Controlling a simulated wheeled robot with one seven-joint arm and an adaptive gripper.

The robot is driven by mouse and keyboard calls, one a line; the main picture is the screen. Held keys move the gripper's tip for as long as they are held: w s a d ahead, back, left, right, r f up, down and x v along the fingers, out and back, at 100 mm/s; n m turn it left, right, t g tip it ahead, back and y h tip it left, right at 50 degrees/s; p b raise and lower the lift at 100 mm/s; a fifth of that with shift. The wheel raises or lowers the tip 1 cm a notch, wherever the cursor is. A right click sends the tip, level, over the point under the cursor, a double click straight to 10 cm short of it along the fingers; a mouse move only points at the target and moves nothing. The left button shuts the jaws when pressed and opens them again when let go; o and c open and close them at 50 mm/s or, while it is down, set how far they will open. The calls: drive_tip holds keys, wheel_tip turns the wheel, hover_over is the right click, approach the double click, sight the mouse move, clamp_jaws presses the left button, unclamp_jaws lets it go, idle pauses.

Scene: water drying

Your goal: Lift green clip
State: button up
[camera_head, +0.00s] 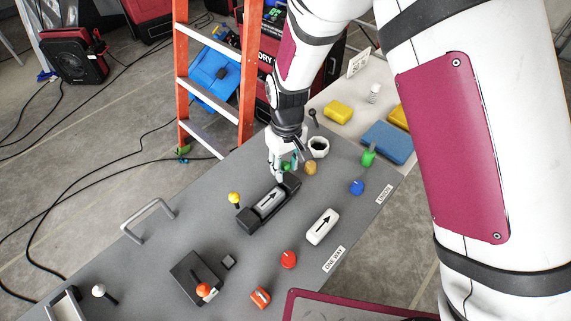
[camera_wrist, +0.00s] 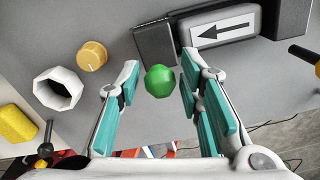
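A round green piece (camera_wrist: 160,81), perhaps the green clip, shows in the wrist view between my fingertips, with a gap on each side. In the head view the green piece (camera_head: 287,167) is partly hidden by my gripper (camera_head: 283,172), beside the black holder's far end. My gripper is open, pointing down, with teal pads on both fingers. I cannot tell how far the fingertips are above the table.
A black holder (camera_head: 249,223) with a white arrow block is close to my gripper. A white hexagonal cup (camera_head: 318,148) and a tan knob (camera_head: 310,168) stand near it. A blue knob (camera_head: 357,187) and white arrow block (camera_head: 322,227) lie right. The grey table (camera_head: 150,255) has clear patches.

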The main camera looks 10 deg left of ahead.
clamp_jaws()
drive_tip(key=shift+w+a, duration=0.1)
drive_tip(key=h+b, duration=0.1)
drive_tip(key=a+g+h+b, duration=0.1)
drive_tip(key=b, duration=0.1)
drive_tip(key=shift+w+r+h, duration=0.1)
drive_tip(key=shift+w+h, duration=0.2)
drive_tip(key=shift+w, duration=0.1)
drive_tip(key=h+b, duration=0.1)
drive_tip(key=g+b, duration=0.1)
drive_tip(key=shift+w+a+g+h+b, duration=0.2)
drive_tip(key=shift+a+g+h+b, duration=0.1)
drive_tip(key=shift+a+h, duration=0.1)
drive_tip(key=shift+a+r+h+b, duration=0.1)
drive_tip(key=shift+r+h+b, duration=0.1)
drive_tip(key=shift+h+b, duration=0.2)
drive_tip(key=shift+o, duration=2.1)
unclamp_jaws()
